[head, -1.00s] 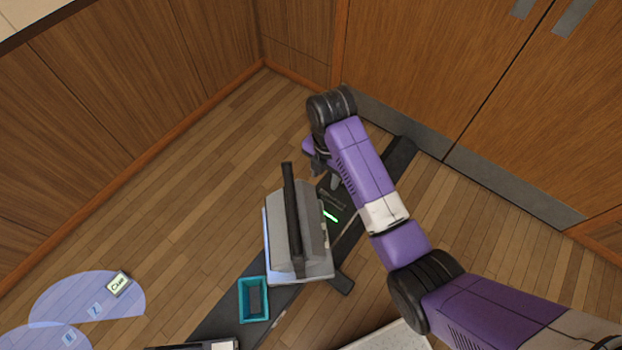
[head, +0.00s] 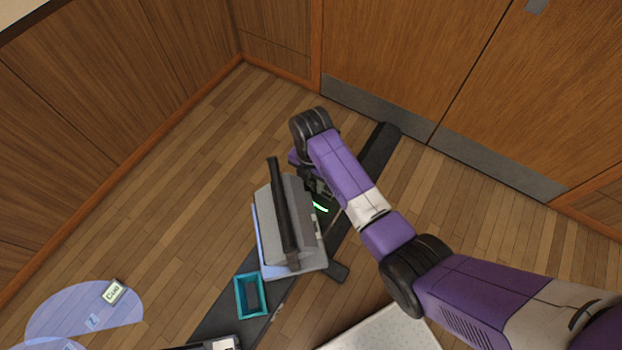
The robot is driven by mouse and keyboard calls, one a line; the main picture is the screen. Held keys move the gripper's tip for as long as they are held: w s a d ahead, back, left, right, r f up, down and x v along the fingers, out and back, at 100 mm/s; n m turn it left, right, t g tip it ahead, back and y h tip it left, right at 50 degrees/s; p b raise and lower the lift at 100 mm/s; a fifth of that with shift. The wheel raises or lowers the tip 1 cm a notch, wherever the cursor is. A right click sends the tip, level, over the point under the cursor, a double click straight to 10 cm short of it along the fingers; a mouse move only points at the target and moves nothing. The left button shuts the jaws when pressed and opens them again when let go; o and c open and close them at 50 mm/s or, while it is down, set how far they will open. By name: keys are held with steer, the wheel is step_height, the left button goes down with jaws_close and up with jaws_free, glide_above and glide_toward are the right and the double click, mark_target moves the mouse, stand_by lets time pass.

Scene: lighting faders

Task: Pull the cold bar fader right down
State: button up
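A dark panel with a glowing green strip (head: 321,207) shows between the grey box-shaped unit and my arm. I cannot make out the cold bar fader; my arm and gripper cover much of that panel. My gripper (head: 317,190) is at the panel, just above the green strip in the picture and close to the right side of the grey unit. Its fingers are dark, small and partly hidden, so I cannot tell whether they are open or touching anything.
The grey unit (head: 302,254) with a long black bar (head: 282,210) stands close left of my gripper. A teal tray (head: 239,297) sits below it on a long dark board (head: 222,318).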

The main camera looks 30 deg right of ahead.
jaws_close()
stand_by(1.3)
